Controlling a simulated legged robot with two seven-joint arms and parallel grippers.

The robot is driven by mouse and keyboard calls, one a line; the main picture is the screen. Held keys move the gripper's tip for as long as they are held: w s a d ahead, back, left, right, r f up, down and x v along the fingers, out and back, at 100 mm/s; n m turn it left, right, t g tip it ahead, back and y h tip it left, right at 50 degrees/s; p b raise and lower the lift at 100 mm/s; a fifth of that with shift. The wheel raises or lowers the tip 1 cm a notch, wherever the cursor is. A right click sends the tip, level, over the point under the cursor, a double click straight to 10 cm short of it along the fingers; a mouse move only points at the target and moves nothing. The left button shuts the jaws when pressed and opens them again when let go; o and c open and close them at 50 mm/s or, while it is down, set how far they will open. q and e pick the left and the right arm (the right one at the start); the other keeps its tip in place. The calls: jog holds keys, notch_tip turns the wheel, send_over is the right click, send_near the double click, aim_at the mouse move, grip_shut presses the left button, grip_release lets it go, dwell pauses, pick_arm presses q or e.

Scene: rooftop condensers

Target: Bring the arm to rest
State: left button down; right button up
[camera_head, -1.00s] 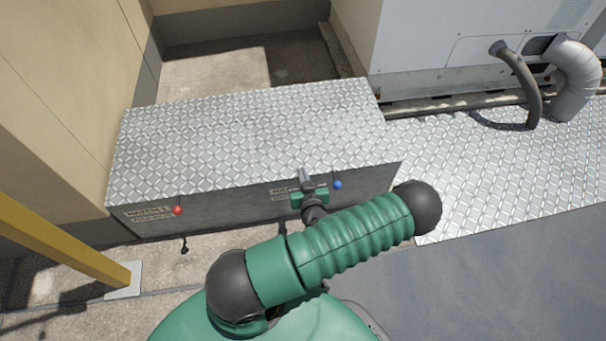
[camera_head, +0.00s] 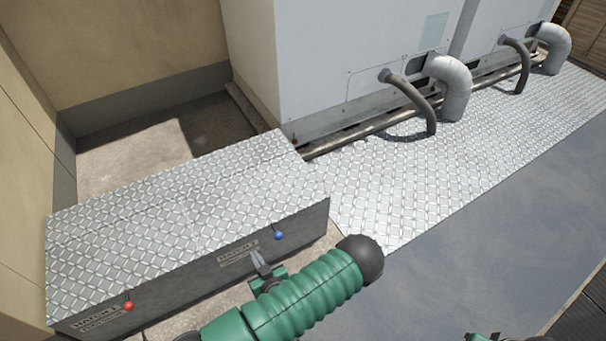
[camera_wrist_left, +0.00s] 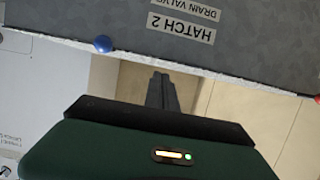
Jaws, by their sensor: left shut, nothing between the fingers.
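My left gripper (camera_head: 257,258) is in front of the box's dark front face, just below the HATCH 2 label (camera_head: 238,251) and to the lower left of the blue knob (camera_head: 279,236). Its two grey fingers are shut with nothing between them. They also show shut in the left wrist view (camera_wrist_left: 162,91), below the upside-down label (camera_wrist_left: 182,27) and apart from the blue knob (camera_wrist_left: 103,43). My green left arm (camera_head: 300,297) is bent across the bottom of the head view. A small green and dark piece, seemingly my right gripper (camera_head: 497,337), is cut off at the bottom edge.
A tread-plate box (camera_head: 190,192) with a red knob (camera_head: 128,306) stands ahead. Both hatch lids look closed. Tread-plate flooring (camera_head: 400,185), pipes (camera_head: 456,88) and white condenser units (camera_head: 330,60) lie to the right. The grey floor (camera_head: 500,230) at right is open.

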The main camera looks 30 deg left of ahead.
pick_arm(q)
jog(key=w+d+g+h, duration=0.1)
jog(key=w+d+h, duration=0.4)
jog(key=d, duration=0.3)
jog(key=d+r+m+g+h, duration=0.1)
jog(key=d+r+m+h, duration=0.6)
jog(key=d+r, duration=0.55)
jog(key=s+a+r+m+g, duration=0.1)
jog(key=s+r+m+g, duration=0.1)
jog(key=s+r+m, duration=0.55)
notch_tip(320, 180, up, 39)
jog(key=w+n+p, duration=0.1)
jog(key=n+p, duration=0.1)
jog(key=p, duration=3.5)
jog(key=shift+a+h, duration=0.15)
jog(key=shift+h, duration=0.15)
